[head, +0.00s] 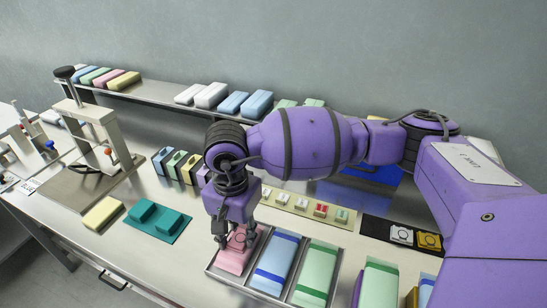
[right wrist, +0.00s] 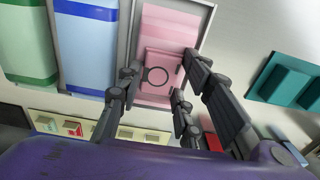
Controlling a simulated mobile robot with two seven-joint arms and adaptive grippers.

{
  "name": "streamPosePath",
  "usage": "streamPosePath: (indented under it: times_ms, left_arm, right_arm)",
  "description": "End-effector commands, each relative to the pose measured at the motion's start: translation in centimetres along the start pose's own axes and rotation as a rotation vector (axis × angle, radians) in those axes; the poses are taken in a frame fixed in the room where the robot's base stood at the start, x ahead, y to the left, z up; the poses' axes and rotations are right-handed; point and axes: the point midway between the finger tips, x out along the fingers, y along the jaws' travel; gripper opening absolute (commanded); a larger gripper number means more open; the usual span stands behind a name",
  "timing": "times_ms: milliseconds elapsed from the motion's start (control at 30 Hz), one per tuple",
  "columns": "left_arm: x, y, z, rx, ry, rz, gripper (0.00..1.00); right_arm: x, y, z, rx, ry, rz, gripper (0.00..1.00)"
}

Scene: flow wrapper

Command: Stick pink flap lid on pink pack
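The pink pack (head: 232,262) lies at the left end of a row of packs, and it also shows in the right wrist view (right wrist: 172,22). The pink flap lid (right wrist: 165,62), a small plate with a dark ring outline, is over the pack's top; it also shows in the head view (head: 240,241). I cannot tell whether it is stuck down. My right gripper (head: 236,238) points down over it, and in the right wrist view its fingertips (right wrist: 160,66) are at the lid's two side edges, closed to its width. My left gripper is not in view.
A blue pack (head: 277,262) and a green pack (head: 317,272) lie to the right. A black mat (head: 375,229) holds a white and a yellow lid. A teal block (head: 160,222) and a yellow block (head: 102,213) lie left. A press (head: 90,125) stands behind.

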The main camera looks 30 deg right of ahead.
Motion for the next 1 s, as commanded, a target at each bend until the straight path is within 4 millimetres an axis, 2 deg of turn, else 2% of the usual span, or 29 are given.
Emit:
streamPosePath:
  times_ms: [33,167,467,567,667,1000]
  left_arm:
    - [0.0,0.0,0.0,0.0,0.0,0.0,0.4]
    - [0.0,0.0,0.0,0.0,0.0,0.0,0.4]
    - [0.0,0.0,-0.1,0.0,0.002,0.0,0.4]
    - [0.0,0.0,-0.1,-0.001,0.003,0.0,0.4]
    - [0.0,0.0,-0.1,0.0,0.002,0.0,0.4]
    - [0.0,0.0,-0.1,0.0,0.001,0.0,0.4]
  right_arm:
    - [0.1,0.0,0.0,-0.001,0.0,0.001,0.39]
    - [0.0,0.0,0.0,-0.001,0.0,0.001,0.55]
    - [-0.1,-0.1,0.0,-0.001,0.001,-0.001,0.55]
    - [-0.7,-0.1,-0.1,-0.001,0.002,-0.003,0.55]
    - [-2.1,-0.2,-0.1,-0.001,0.002,-0.005,0.55]
    - [-9.2,-0.1,0.0,-0.001,0.003,-0.004,0.55]
